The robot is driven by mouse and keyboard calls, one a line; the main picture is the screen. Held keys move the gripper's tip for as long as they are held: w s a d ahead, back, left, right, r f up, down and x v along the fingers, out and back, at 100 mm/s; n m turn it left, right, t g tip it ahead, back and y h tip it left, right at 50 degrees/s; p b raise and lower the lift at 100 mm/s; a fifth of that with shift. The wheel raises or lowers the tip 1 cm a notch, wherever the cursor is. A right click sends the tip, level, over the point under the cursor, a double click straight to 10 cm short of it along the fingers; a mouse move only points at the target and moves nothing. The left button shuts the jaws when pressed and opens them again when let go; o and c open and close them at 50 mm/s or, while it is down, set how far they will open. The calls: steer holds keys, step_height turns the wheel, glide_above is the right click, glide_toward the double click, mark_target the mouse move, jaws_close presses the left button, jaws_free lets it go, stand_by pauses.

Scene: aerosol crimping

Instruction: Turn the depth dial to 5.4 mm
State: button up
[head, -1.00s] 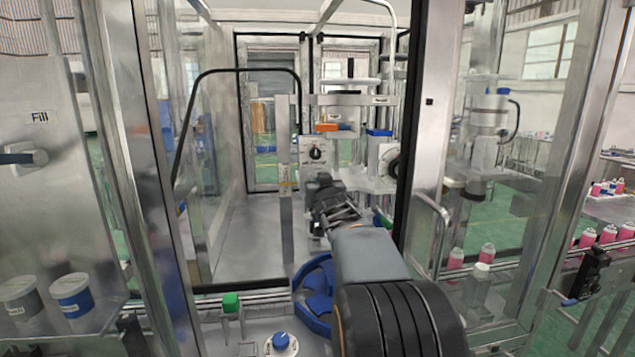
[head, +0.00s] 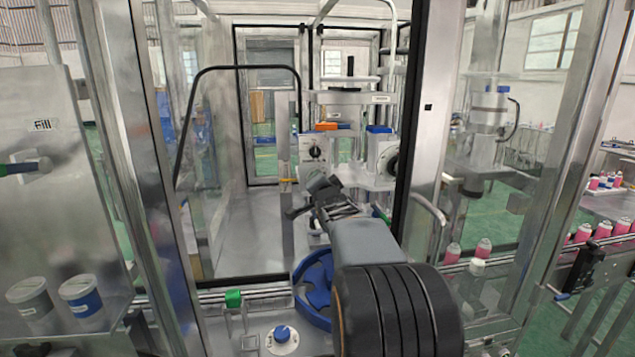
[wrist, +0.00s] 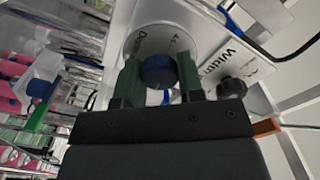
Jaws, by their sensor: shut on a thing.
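In the wrist view, the depth dial is a pale round disc (wrist: 150,40) with dark lettering, only partly readable, and a blue knob (wrist: 157,71) at its middle. My gripper (wrist: 159,75) has its green fingers on both sides of the blue knob and is shut on it. The dial's reading cannot be made out. In the head view my gripper (head: 316,200) is in front of the machine's lower column, and my wrist and arm hide the dial there.
A black knob (wrist: 231,87) sits close to the right finger, beside a printed label. In the head view, another black knob (head: 315,152) is above my gripper and a round gauge (head: 393,165) is at right. A blue star wheel (head: 312,285) lies below my arm.

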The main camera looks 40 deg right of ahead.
steer(key=shift+r+m, duration=0.1)
steer(key=shift+m, duration=1)
steer(key=shift+w, duration=0.1)
steer(key=o, duration=0.8)
steer(key=shift+w+a, duration=0.15)
steer(key=shift+o, duration=0.6)
steer(key=b+v, duration=0.1)
steer(key=v, duration=1.3)
steer(key=shift+b, duration=0.3)
